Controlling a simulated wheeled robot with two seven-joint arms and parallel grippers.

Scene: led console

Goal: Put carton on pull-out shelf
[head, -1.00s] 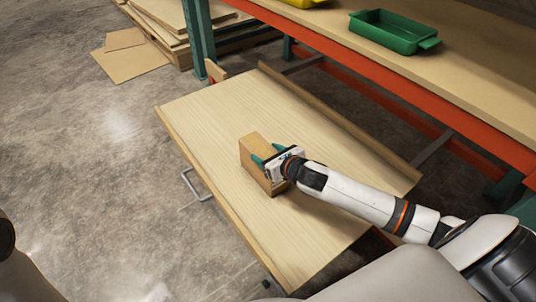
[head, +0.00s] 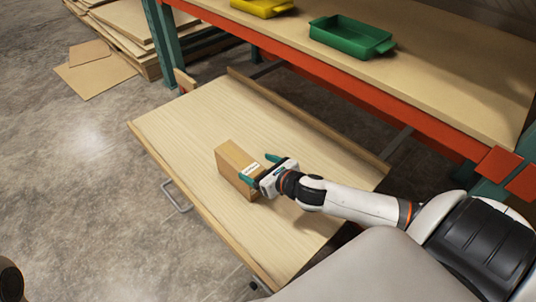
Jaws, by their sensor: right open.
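The brown carton (head: 234,163) stands upright on the wooden pull-out shelf (head: 190,120), near its middle. A white label shows on one face. My right gripper (head: 259,168) is at the carton's right side with its teal fingers spread. The near finger is close to the carton's label face; the far finger is clear of the carton. I cannot tell whether a finger touches it. My left gripper is not in the picture.
A green tray (head: 351,37) and a yellow tray (head: 263,6) sit on the workbench (head: 440,90) above and behind the shelf. A metal handle (head: 175,197) juts from the shelf's front edge. Flat boards (head: 95,75) lie on the floor at the upper left.

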